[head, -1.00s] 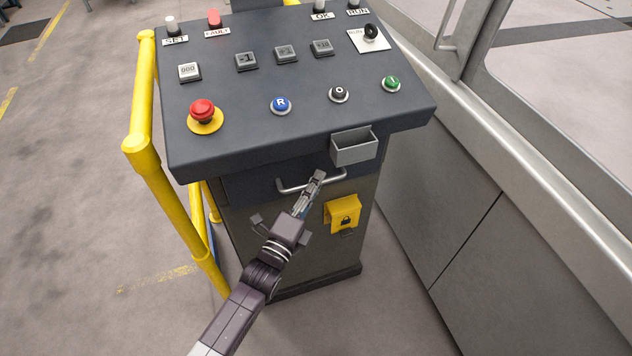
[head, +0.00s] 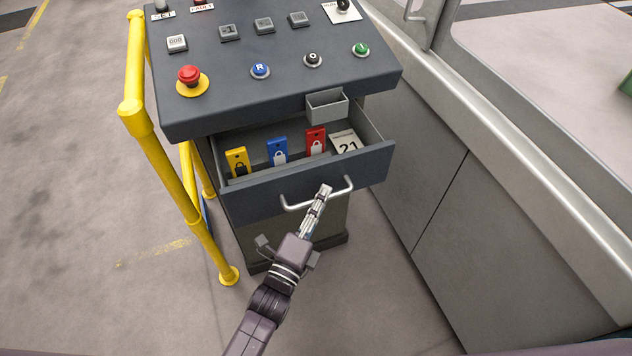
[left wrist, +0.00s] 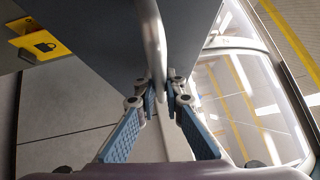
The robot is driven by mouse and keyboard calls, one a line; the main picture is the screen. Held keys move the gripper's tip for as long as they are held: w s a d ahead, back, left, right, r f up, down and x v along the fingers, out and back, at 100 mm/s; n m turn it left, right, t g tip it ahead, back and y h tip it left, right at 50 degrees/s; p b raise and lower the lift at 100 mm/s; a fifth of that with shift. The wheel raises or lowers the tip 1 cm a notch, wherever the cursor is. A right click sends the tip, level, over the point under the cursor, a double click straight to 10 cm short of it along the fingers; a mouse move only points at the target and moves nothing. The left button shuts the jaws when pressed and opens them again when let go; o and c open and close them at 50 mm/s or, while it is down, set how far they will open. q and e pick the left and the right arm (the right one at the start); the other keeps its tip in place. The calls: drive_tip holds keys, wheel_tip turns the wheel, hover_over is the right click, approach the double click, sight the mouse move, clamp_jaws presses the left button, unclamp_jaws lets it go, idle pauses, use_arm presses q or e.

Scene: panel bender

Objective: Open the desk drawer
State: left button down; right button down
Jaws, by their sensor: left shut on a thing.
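The desk drawer (head: 262,196) stands pulled out from the dark desk in the head view, its inside showing. Its grey bar handle (head: 296,205) runs along the drawer front. My left gripper (head: 325,190) is shut on this handle, right of its middle. In the left wrist view, the fingertips of my left gripper (left wrist: 165,85) close around the handle bar (left wrist: 153,40), next to the dark drawer front (left wrist: 105,35). My right gripper is not in view.
A small grey box (head: 327,107) hangs on the desk front above the drawer. The sloped control panel (head: 225,105) carries several buttons and a red emergency stop (head: 189,76). A yellow rail (head: 168,170) stands close on the left. A grey machine wall (head: 480,200) stands on the right.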

use_arm(q)
drive_tip(key=shift+s+d, duration=0.3)
drive_tip(key=shift+s, duration=0.6)
drive_tip(key=shift+s+d, duration=0.3)
drive_tip(key=shift+s, duration=0.6)
drive_tip(key=shift+f, duration=0.1)
drive_tip(key=c, duration=2)
unclamp_jaws()
drive_tip(key=v, duration=1.2)
